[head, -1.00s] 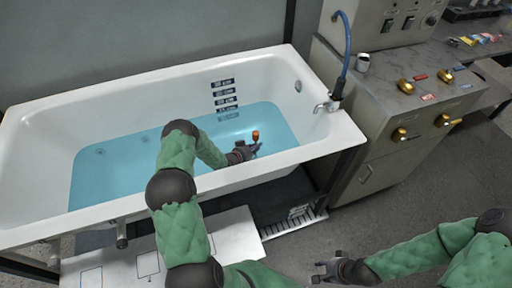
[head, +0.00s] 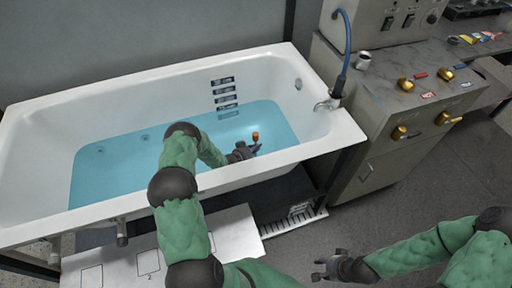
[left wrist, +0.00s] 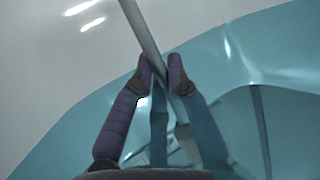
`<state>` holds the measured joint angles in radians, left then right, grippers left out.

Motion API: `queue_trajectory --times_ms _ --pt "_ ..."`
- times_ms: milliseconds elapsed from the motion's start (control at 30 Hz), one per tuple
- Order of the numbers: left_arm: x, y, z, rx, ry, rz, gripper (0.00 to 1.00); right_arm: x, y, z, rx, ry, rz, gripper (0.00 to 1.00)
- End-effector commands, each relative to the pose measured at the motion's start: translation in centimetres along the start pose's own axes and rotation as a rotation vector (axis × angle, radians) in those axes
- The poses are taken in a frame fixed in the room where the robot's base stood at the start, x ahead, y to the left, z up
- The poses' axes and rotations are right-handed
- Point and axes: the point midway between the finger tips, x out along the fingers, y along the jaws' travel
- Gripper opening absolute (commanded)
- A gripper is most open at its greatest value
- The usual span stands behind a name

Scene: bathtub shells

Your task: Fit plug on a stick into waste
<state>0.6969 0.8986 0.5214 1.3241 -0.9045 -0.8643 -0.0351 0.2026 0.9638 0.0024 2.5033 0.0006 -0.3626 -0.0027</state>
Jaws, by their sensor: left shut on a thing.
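The plug on a stick shows in the head view as an orange-red stick top (head: 255,136) above the water. My left gripper (head: 254,150) is just below that top, inside the right half of the tub. In the left wrist view, my left gripper (left wrist: 161,68) is shut on the pale grey stick (left wrist: 147,35), which runs tilted between its purple fingers. A wider pale part (left wrist: 187,146) shows low on the stick, partly behind a finger. The waste cannot be made out in either view. My right gripper (head: 319,268) is open and empty, outside the tub.
The white bathtub (head: 130,92) holds blue water (head: 110,175). A tap (head: 327,103) with a blue hose (head: 344,50) stands at its right end. A grey cabinet (head: 352,165) with brass valves adjoins it. Dark level labels (head: 224,92) mark the back wall.

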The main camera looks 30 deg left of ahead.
Motion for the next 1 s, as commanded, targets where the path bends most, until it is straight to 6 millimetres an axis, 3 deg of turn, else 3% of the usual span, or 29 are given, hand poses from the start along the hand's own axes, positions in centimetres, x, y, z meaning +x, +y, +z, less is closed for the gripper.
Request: queue_trajectory --times_ms 1000 --pt "0.9 0.0 2.0 0.0 0.001 0.0 0.0 0.0 0.0 0.0 0.0 0.0 0.0 0.4"
